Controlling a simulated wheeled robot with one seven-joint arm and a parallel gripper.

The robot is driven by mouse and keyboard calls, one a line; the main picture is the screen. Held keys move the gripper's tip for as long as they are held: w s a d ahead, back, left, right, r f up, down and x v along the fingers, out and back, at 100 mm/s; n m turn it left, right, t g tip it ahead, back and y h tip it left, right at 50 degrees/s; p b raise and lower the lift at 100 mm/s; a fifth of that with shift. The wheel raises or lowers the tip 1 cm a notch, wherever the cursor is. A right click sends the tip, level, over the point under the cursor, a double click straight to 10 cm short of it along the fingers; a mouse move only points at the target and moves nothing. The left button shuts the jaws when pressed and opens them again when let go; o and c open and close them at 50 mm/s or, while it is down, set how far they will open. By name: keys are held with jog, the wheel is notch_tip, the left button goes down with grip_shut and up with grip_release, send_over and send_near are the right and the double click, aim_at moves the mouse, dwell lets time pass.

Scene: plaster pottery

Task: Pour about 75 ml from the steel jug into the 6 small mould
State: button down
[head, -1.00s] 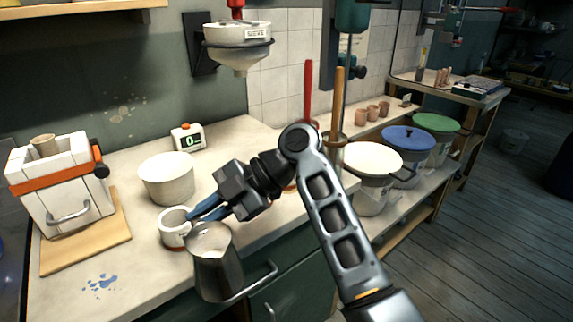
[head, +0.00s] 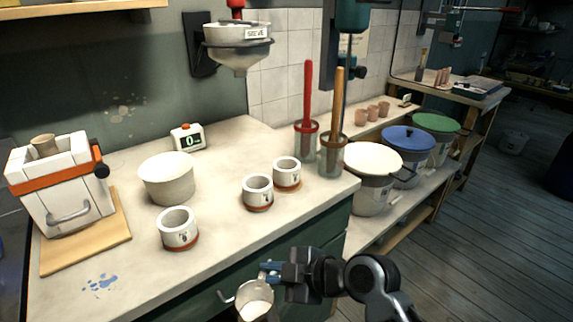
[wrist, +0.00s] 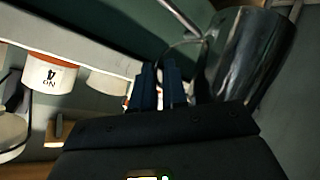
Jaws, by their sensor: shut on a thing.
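The steel jug (head: 243,308) is at the bottom of the head view, in front of the counter edge, with pale liquid inside. My gripper (head: 268,271) is shut on the jug. The jug also shows at the upper right of the wrist view (wrist: 245,55), beside my blue fingers. Three small white moulds with reddish bases stand on the counter: one at the front left (head: 178,232), one in the middle (head: 257,194) and one behind it to the right (head: 287,175). Their marks are too small to read in the head view. One mould (wrist: 50,73) in the wrist view has an upside-down label resembling 4.
A larger white bowl (head: 167,180) and a display reading 0 (head: 187,138) stand behind the moulds. A strapped white block (head: 62,185) is at the left. Two upright handled tools and lidded buckets (head: 372,165) are at the right.

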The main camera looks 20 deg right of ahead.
jog(key=s+d+f+m+t+h, duration=0.3)
jog(key=s+d+f+m+h, duration=0.2)
jog(key=f, duration=0.7)
jog(key=d+m+h, duration=0.2)
jog(key=d+m, duration=0.1)
jog(key=shift+d+f+h, duration=0.15)
jog(key=shift+d+h, duration=0.25)
